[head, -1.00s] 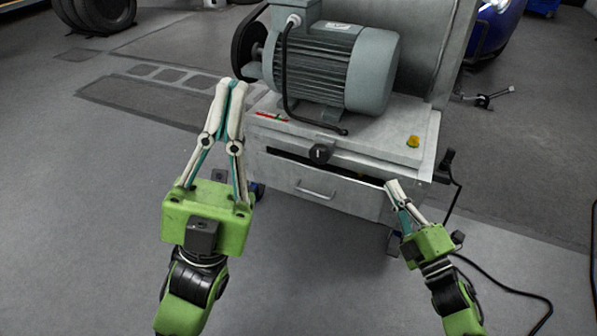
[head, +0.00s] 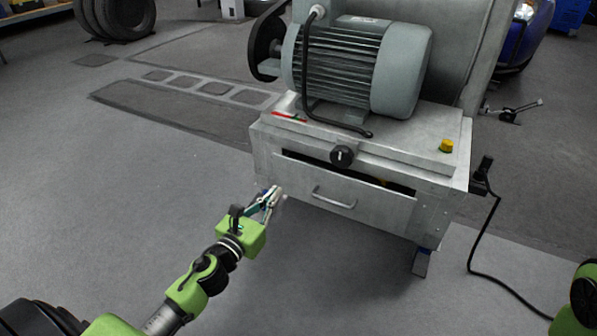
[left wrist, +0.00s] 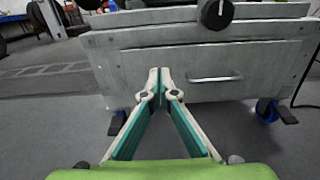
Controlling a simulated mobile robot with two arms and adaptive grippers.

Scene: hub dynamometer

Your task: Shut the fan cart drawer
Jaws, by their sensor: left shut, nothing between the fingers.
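The fan cart (head: 455,195) is a grey metal cabinet. Its drawer (head: 385,207) stands partly out, with a dark gap above its front panel. A bar handle (head: 334,203) crosses the drawer front. My left gripper (head: 275,190) is shut and empty, near the left end of the drawer front; I cannot tell if it touches. In the left wrist view the shut fingertips (left wrist: 159,72) point at the drawer front (left wrist: 270,72), left of the handle (left wrist: 210,79). My right gripper is out of view; only part of that arm shows at the lower right.
A grey motor (head: 355,65) sits on the cart, with a black knob (head: 342,156) and a yellow button (head: 446,146) on the top and front. A black cable (head: 478,250) runs over the floor at right.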

